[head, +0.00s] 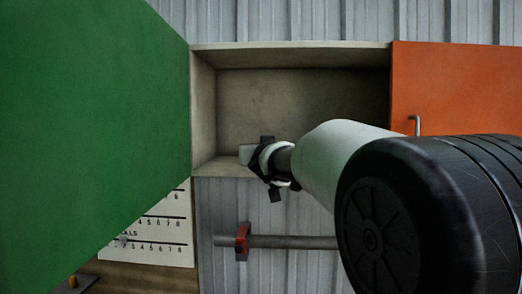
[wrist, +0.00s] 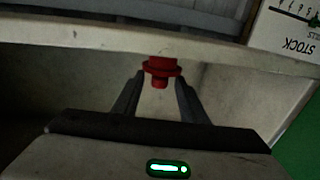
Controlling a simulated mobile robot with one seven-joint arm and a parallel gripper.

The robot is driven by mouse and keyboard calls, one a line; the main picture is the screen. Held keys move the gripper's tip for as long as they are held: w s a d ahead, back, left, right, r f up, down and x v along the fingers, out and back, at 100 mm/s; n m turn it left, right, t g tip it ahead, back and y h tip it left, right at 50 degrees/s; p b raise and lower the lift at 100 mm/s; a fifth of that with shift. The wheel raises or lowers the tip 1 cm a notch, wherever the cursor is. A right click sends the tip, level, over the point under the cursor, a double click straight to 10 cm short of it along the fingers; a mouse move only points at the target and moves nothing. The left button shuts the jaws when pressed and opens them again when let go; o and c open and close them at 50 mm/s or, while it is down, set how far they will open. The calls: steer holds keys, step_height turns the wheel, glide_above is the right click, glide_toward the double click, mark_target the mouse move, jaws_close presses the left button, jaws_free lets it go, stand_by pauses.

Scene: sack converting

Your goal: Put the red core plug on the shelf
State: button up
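The red core plug (wrist: 161,69) is between my gripper's fingertips in the wrist view, its flange level with the tips and a narrower stub pointing back at the hand. My gripper (wrist: 160,77) appears shut on the plug's flange. In the head view my gripper (head: 268,168) is at the front lower edge of the open shelf (head: 292,57), and the plug is hidden there. The shelf's front board also crosses the wrist view (wrist: 80,32), right by the plug. I cannot tell whether the plug touches the board.
A green panel (head: 90,110) stands at the left of the shelf and an orange door (head: 455,90) with a handle at its right. Below, a grey bar (head: 290,242) carries a red collar (head: 242,242). A white printed board (head: 160,230) hangs lower left. The shelf's interior looks empty.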

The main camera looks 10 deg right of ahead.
steer(key=shift+r, duration=0.3)
steer(key=s, duration=1.2)
steer(key=s+a+f+n+g+y, duration=0.3)
steer(key=s+f+g+y, duration=0.15)
steer(key=s+f, duration=0.8)
steer(key=s+d+f+m+g+h, duration=0.1)
steer(key=s+d+f+g, duration=0.2)
steer(key=s+f, duration=0.5)
steer(key=s+d+f+m+g+h, duration=0.1)
steer(key=s+f+g, duration=0.4)
steer(key=s, duration=0.6)
step_height(320, 180, down, 3)
steer(key=shift+s+d+r+h+p, duration=0.15)
steer(key=shift+s+d+h+p, duration=0.35)
steer(key=shift+d, duration=0.75)
steer(key=shift+w+a, duration=0.15)
steer(key=shift+w, duration=0.05)
